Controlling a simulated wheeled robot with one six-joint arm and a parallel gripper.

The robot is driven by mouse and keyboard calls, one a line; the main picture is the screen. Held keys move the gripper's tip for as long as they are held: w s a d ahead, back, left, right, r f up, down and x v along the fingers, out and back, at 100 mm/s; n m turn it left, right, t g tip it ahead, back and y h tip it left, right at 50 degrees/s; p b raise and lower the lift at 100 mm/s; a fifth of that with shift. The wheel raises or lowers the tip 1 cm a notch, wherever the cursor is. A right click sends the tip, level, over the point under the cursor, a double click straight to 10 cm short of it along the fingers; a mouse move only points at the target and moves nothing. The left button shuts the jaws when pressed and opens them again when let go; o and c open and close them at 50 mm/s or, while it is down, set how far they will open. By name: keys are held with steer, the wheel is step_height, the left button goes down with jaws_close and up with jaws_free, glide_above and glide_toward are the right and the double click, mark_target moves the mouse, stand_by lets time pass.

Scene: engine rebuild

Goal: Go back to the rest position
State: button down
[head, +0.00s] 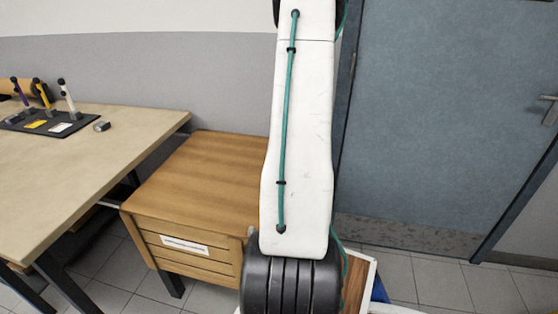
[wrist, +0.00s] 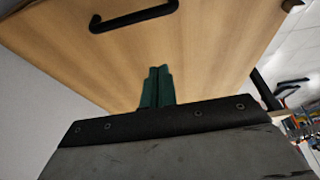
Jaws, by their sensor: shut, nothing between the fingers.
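My gripper (wrist: 158,72) shows in the wrist view as two green fingers side by side, closed together with nothing between them. Behind the fingertips is a light wooden panel (wrist: 200,45) with a black bar handle (wrist: 134,18). I cannot tell how far the fingers are from the panel. In the head view my white arm stands upright in the middle of the picture, and the gripper itself is not visible there.
A wooden cabinet (head: 205,165) with a white label (head: 183,244) stands left of my arm. Further left is a workbench (head: 70,165) with a dark tray (head: 45,124) of upright tools. A blue-grey door (head: 450,120) is at the right, with bare tiled floor (head: 440,280) before it.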

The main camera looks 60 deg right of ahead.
steer(key=shift+s+d+r, duration=0.1)
steer(key=shift+s+r, duration=0.15)
steer(key=shift+r, duration=0.3)
steer(key=w+a+r+m+g+y, duration=0.15)
steer(key=a+r+m, duration=0.4)
steer(key=a, duration=0.85)
steer(key=w+a+r+m+g+y, duration=0.1)
steer(key=a+r+m+g, duration=0.2)
steer(key=a+r, duration=0.8)
steer(key=s+a+r+n+h, duration=0.1)
steer(key=s+a+r+n, duration=0.1)
steer(key=a, duration=0.7)
steer(key=s+a+r+n+t+h, duration=0.1)
steer(key=s+a, duration=0.3)
steer(key=a, duration=0.5)
steer(key=s+a+r+n+t+h, duration=0.1)
steer(key=s+a+r+n, duration=0.2)
steer(key=a, duration=0.6)
steer(key=shift+a+r, duration=0.2)
steer(key=shift+a, duration=0.05)
